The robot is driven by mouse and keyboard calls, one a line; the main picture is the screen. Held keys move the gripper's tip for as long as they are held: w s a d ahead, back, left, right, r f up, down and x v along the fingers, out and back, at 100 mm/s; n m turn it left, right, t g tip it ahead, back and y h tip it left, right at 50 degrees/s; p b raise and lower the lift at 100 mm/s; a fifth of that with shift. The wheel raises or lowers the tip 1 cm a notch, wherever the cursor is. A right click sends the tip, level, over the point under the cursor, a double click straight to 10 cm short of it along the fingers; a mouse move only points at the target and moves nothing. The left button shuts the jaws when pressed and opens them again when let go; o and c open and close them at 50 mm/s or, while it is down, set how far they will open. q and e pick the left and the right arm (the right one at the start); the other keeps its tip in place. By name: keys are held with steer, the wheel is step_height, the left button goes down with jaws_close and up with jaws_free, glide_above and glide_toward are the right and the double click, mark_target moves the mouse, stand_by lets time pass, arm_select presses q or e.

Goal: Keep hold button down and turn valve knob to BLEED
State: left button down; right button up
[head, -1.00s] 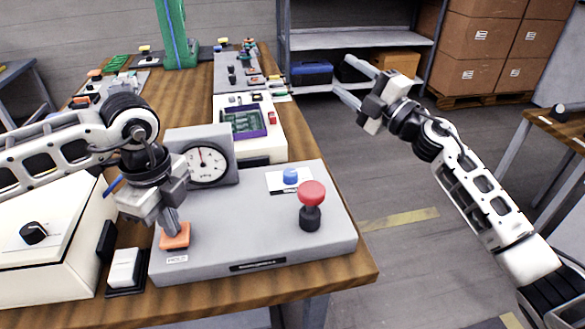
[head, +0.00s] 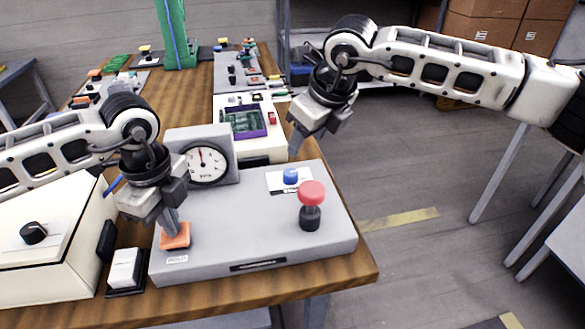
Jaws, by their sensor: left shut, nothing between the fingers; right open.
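The grey control box (head: 245,240) sits at the front of the wooden bench. Its orange hold button (head: 177,241) is at the front left, above a small label. My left gripper (head: 174,226) is shut, with its fingertips on top of the button. The blue valve knob (head: 290,176) stands on a white label plate at the back right of the box; the label text is too small to read. My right gripper (head: 294,150) is open and empty, above and just behind the blue knob. A gauge (head: 207,164) stands at the back left of the box, its needle pointing about straight up.
A red mushroom knob (head: 312,192) on a dark stem stands in front of the blue knob. A white switch (head: 124,268) and a cream box with a black dial (head: 34,233) are to the left. A cream device with a green screen (head: 245,122) is behind.

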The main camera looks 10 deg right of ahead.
mark_target(291, 173)
steer(key=x, duration=1.1)
steer(key=shift+a+f, duration=0.1)
steer(key=shift+f, duration=0.1)
steer(key=c, duration=1)
